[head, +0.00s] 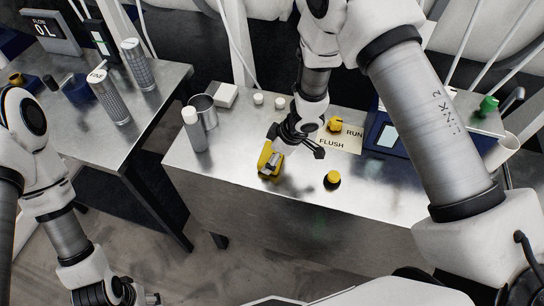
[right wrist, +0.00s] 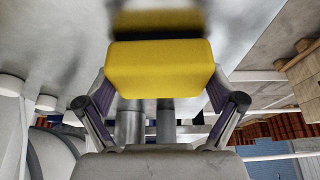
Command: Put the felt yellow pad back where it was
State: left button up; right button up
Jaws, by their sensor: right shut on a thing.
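The yellow felt pad (head: 266,160) is a small block held at the front left part of the metal bench (head: 225,158). My right gripper (head: 272,158) is shut on it. In the right wrist view the pad (right wrist: 160,68) sits between the two fingers, and its yellow reflection shows on the shiny metal close by. I cannot tell whether the pad touches the bench top. My left gripper (head: 138,296) is low at the bottom left, away from the bench; its fingers are too unclear to read.
A FLUSH/RUN card with a yellow knob (head: 336,124) and a round yellow-topped button (head: 332,179) lie right of the pad. A grey bottle (head: 195,133), metal cup (head: 205,108) and white box (head: 224,95) stand behind left. A second table (head: 160,85) is at left.

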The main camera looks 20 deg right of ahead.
jog(key=shift+w+d+f, duration=0.1)
jog(key=shift+w+f, duration=0.05)
jog(key=shift+w, duration=0.15)
jog(key=o, duration=0.8)
jog(key=shift+w+f, duration=0.1)
jog(key=shift+w, duration=0.05)
jog(key=shift+c, duration=0.2)
jog(key=shift+s+r, duration=0.25)
jog(key=shift+s, duration=0.1)
jog(key=shift+w+d+r, duration=0.1)
jog(key=shift+r, duration=0.35)
pick_arm(q)
jog(key=shift+w+r+p, duration=0.15)
jog(key=shift+r+p, duration=0.4)
jog(key=shift+r, duration=0.05)
jog(key=shift+w+r+p, duration=0.15)
jog(key=shift+r+p, duration=0.4)
pick_arm(e)
jog(key=v, duration=1.1)
